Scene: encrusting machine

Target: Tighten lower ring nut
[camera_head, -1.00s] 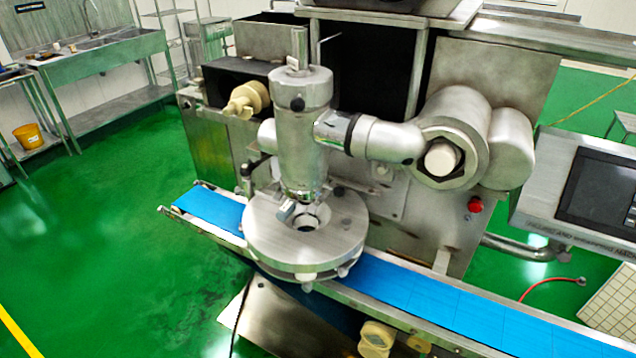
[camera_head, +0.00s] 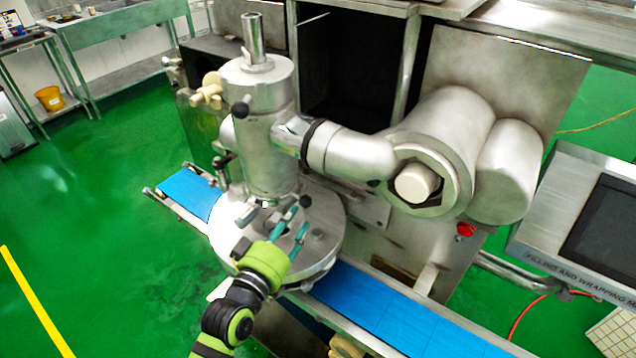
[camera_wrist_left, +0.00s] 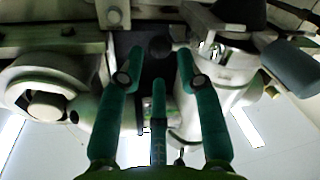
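The lower ring nut (camera_head: 262,201) is a metal collar at the bottom of the upright steel cylinder (camera_head: 268,150), above the round steel disc. A dark ball knob (camera_head: 305,201) shows at its right. My left gripper (camera_head: 298,222), green with teal fingers, is over the disc, its fingertips just below this knob in the picture. In the left wrist view the fingers (camera_wrist_left: 160,62) are spread, with a dark ball (camera_wrist_left: 160,47) between and beyond their tips. I see nothing held; contact with the knob cannot be told. My right gripper is not in view.
The round disc (camera_head: 325,215) sits over a blue conveyor belt (camera_head: 375,312). A horizontal steel pipe (camera_head: 345,155) joins the cylinder to a large housing (camera_head: 445,125) on the right. An upper dark knob (camera_head: 241,107) sticks out of the cylinder. A control panel (camera_head: 580,205) stands at the right.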

